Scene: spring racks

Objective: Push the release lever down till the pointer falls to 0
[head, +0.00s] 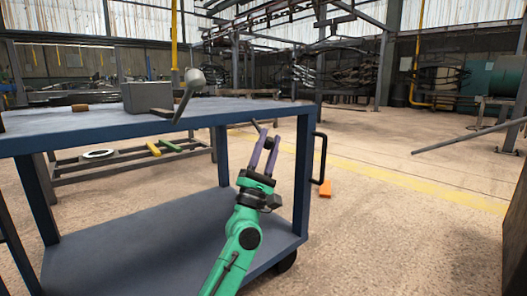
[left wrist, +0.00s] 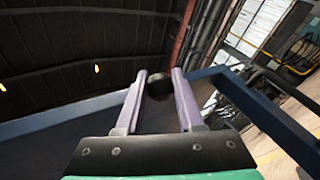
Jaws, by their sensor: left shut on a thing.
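My left gripper (head: 264,150), with two purple fingers, is at the right end of the blue cart, below the level of its top. Its fingers are shut on a dark round knob (head: 268,140), which also shows between the fingertips in the left wrist view (left wrist: 158,86). A short dark rod (head: 256,126) runs up and left from the knob; it looks like the release lever, though its mount is hard to make out. A grey arm with a pale ball end (head: 194,77) stands by a grey box (head: 147,97) on the cart. No pointer or scale can be read. My right gripper is not in view.
The blue cart (head: 230,108) has a lower shelf (head: 150,240) and a black handle (head: 321,158) at its right end. An orange piece (head: 325,188) lies on the floor beyond it. A small brown block (head: 80,107) lies on the top. Open floor stretches to the right.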

